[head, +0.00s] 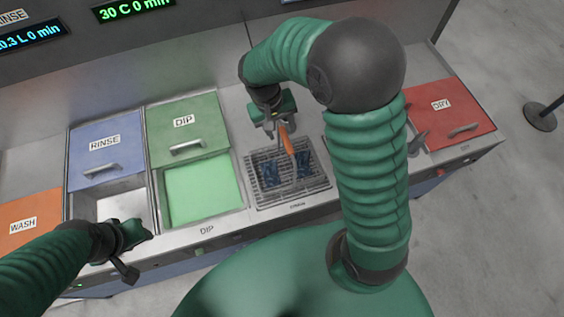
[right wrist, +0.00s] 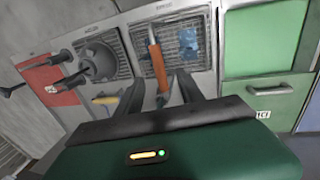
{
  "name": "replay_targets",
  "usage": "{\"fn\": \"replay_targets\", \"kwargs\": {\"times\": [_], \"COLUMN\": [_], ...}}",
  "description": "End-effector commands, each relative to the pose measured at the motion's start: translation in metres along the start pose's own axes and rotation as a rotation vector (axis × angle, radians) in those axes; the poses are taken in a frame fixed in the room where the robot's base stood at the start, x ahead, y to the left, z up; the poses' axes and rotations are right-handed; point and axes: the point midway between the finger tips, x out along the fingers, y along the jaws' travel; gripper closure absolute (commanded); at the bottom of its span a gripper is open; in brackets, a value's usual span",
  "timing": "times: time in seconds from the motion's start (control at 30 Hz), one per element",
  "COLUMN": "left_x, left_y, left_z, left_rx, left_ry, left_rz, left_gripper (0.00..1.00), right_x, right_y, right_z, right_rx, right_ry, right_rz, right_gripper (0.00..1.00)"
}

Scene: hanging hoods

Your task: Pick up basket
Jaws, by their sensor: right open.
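The basket (head: 262,158) is a dark wire basket with blue pieces inside, on the drain section of the bench; in the right wrist view its mesh (right wrist: 195,28) is partly visible. Its orange handle (head: 288,142) sticks up towards my right gripper (head: 281,130). In the right wrist view the orange handle (right wrist: 157,65) stands between the two dark, spread fingers, with room on both sides. My right gripper is open and holds nothing. My left gripper (head: 133,236) is by the front edge of the rinse sink, away from the basket; its finger opening is unclear.
Left of the basket are an open green dip bath (head: 203,190), the rinse sink (head: 115,205) and an orange wash lid (head: 30,218). A red dry lid (head: 448,112) is at right. My right forearm hides part of the bench. A post base (head: 540,117) stands on the floor.

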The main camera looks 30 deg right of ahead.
Motion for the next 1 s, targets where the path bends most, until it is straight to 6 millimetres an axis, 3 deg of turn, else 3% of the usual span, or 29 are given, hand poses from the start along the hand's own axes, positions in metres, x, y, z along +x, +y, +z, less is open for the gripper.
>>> {"fn": "replay_targets", "kwargs": {"times": [0.2, 0.47, 0.7, 0.93, 1.0], "left_x": [-0.013, -0.025, -0.041, -0.039, -0.039], "left_y": [0.000, 0.000, 0.000, 0.000, 0.000], "left_z": [-0.003, -0.006, -0.010, -0.009, -0.009], "left_rx": [-0.001, 0.000, 0.000, -0.001, -0.001], "left_ry": [0.000, 0.000, 0.001, 0.000, 0.000], "left_rz": [0.000, 0.000, 0.000, 0.000, 0.000], "left_gripper": [0.64, 0.64, 0.64, 0.64, 0.64], "right_x": [0.056, 0.085, 0.122, 0.127, 0.127], "right_y": [0.006, 0.007, 0.004, 0.002, 0.003], "right_z": [0.000, -0.002, -0.005, -0.006, -0.006], "right_rx": [0.000, 0.000, 0.000, 0.000, 0.000], "right_ry": [-0.008, -0.005, -0.003, 0.001, 0.001], "right_rz": [-0.003, -0.006, -0.004, -0.004, -0.005], "right_gripper": [0.55, 0.55, 0.55, 0.55, 0.62]}}
